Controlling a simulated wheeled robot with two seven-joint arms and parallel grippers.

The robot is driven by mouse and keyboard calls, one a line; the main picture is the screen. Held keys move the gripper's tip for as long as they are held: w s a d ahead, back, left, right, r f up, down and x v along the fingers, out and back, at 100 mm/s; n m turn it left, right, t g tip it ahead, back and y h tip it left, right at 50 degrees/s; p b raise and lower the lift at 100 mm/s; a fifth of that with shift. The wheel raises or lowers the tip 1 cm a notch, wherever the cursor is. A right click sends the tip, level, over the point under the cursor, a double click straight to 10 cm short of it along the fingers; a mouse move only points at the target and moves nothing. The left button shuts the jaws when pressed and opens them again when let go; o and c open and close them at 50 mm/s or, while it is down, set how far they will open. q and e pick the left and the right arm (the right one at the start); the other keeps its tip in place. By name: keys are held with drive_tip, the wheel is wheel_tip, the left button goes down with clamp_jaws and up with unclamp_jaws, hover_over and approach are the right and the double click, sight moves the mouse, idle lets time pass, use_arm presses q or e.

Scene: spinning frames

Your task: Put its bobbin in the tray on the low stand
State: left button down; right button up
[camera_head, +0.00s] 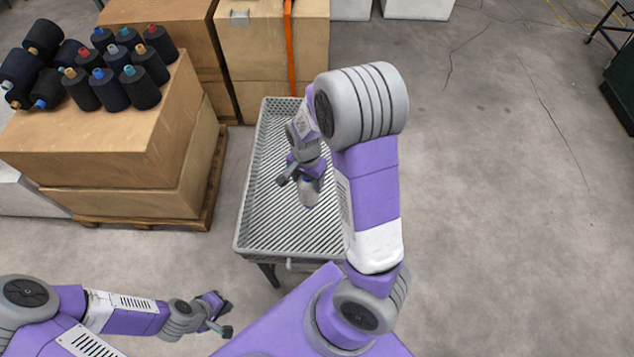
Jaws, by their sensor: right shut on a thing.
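The grey slatted tray (262,210) sits on a low stand with dark legs in the middle of the view. My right gripper (305,180) is over the tray and is shut on a bobbin (309,192), a small pale grey piece with a bit of blue near its top. I cannot tell whether the bobbin touches the tray floor. My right arm hides the tray's right side. My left gripper (224,317) is low at the left front, away from the tray, with its fingers apart and nothing between them.
Several dark yarn cones (108,70) with coloured tips stand and lie on a cardboard box (110,145) on a pallet at the left. More boxes (265,50) stand behind the tray. The concrete floor (500,200) at the right is clear.

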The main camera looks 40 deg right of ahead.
sight(313, 197)
drive_tip(key=shift+s+d+f+m+b, duration=0.2)
drive_tip(key=shift+d+f+m, duration=0.15)
drive_tip(key=shift+f+m, duration=0.15)
drive_tip(key=shift+s+d+f+m+b, duration=0.15)
drive_tip(key=shift+d+f+m, duration=0.2)
drive_tip(key=shift+f, duration=0.2)
wheel_tip(313, 197, down, 4)
drive_tip(key=shift+f+b, duration=0.25)
drive_tip(key=shift+b, duration=0.65)
drive_tip(key=shift+w+f+b, duration=0.1)
drive_tip(key=shift+f+b, duration=0.7)
drive_tip(key=shift+f, duration=1.55)
drive_tip(key=shift+r, duration=0.15)
drive_tip(key=shift+a, duration=0.1)
drive_tip(key=o, duration=1.6)
drive_tip(key=shift+f, duration=0.2)
